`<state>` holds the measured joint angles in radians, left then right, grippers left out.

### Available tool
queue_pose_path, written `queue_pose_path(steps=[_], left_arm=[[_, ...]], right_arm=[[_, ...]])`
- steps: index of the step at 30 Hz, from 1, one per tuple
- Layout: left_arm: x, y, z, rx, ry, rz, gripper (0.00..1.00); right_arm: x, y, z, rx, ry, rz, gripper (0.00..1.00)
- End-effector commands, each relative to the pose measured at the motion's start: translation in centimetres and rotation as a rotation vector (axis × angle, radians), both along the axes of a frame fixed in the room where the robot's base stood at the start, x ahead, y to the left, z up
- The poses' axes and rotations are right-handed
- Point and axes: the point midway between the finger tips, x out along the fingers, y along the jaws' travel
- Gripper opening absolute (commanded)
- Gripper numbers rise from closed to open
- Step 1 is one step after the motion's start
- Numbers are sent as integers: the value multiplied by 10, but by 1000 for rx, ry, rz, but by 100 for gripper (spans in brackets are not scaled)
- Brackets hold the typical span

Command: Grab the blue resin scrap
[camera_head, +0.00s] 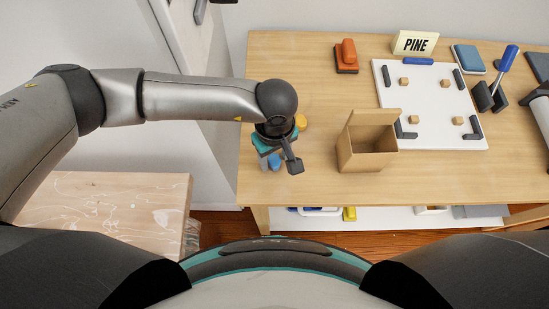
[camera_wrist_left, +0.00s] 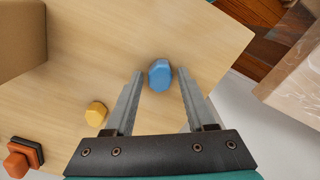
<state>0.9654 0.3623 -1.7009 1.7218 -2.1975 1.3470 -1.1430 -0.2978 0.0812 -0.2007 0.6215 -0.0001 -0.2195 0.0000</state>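The blue resin scrap (camera_wrist_left: 160,76) is a small faceted lump lying on the wooden table near its edge. In the left wrist view it shows between the tips of my left gripper (camera_wrist_left: 160,73), with a gap to each finger. In the head view my left gripper (camera_head: 281,164) points down over the table's left front corner, and the blue scrap (camera_head: 274,161) shows partly hidden by it. The left gripper is open and holds nothing. I cannot tell its exact height above the scrap. My right gripper is in neither view.
A yellow scrap (camera_wrist_left: 96,113) lies close to the left gripper. An open cardboard box (camera_head: 367,155) stands to the right. Behind are an orange block on a dark base (camera_head: 346,56), a white board (camera_head: 433,135) and a PINE sign (camera_head: 415,43). The table's front edge is near.

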Motion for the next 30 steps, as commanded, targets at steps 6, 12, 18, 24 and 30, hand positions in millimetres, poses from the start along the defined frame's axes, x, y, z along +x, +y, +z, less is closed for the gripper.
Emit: queue_pose_path(steps=[6, 12, 18, 24, 30], left_arm=[[0, 0, 0, 0, 0, 0, 29], [0, 0, 0, 0, 0, 1, 7], [0, 0, 0, 0, 0, 1, 0], [0, 0, 1, 0, 0, 1, 0], [6, -2, 17, 0, -2, 5, 0]], right_arm=[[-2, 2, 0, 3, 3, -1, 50], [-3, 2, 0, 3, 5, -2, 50], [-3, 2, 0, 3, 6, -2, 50], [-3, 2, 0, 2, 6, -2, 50], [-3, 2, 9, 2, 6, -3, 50]])
